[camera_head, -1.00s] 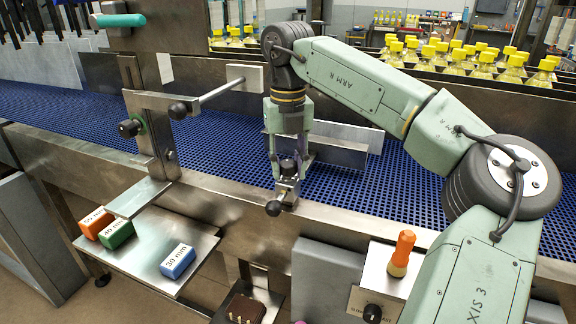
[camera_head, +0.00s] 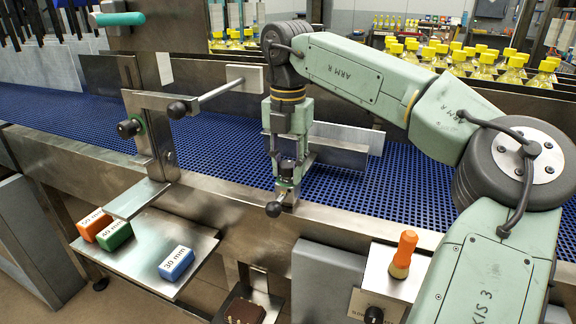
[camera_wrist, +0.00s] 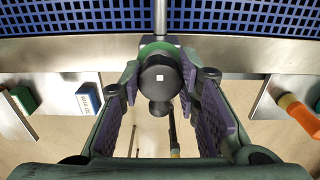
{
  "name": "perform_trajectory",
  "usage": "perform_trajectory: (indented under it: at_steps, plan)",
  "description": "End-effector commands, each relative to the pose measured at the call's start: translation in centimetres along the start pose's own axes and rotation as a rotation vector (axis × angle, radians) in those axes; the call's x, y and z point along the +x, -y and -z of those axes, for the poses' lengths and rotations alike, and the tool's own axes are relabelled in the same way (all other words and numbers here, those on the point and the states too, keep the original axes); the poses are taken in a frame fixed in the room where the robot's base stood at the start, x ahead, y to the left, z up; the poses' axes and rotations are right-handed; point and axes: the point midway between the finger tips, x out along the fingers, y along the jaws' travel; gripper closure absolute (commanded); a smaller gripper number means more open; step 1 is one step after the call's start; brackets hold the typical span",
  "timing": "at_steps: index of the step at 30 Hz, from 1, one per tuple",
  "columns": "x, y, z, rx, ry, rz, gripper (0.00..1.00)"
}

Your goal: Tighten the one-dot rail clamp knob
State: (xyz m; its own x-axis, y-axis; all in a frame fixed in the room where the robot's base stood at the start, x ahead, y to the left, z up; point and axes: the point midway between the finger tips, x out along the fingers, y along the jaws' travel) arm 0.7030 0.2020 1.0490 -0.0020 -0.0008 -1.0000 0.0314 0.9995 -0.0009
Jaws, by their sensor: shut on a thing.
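The rail clamp knob (camera_wrist: 160,77) is dark and round with one white dot on its face. In the wrist view it sits between the two finger pads of my gripper (camera_wrist: 163,105), with a green ring behind it. My gripper (camera_head: 288,172) is shut on this knob at the near edge of the conveyor. In the head view the fingers largely hide the knob. A black ball end (camera_head: 273,209) on a short metal stem sticks out below the fingers. A metal guide plate (camera_head: 340,152) stands behind my gripper on the belt side.
Another clamp knob (camera_head: 130,128) is on the bracket at the left. Orange, green and blue (camera_head: 176,263) gauge blocks lie on a metal shelf (camera_head: 140,267). An orange-handled tool (camera_head: 404,252) stands on a panel at the right. The blue belt (camera_head: 225,140) runs behind.

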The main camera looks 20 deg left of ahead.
Motion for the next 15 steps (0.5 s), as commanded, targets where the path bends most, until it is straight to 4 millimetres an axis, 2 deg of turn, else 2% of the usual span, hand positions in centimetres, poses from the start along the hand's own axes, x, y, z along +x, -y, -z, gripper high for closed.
perform_trajectory:
  at_steps: [14,15]
  plan:
    - [-0.3,-0.05,-0.13,0.013,0.007,-0.004,0.98]
    - [-0.3,-0.05,-0.13,0.013,0.007,-0.004,0.67]
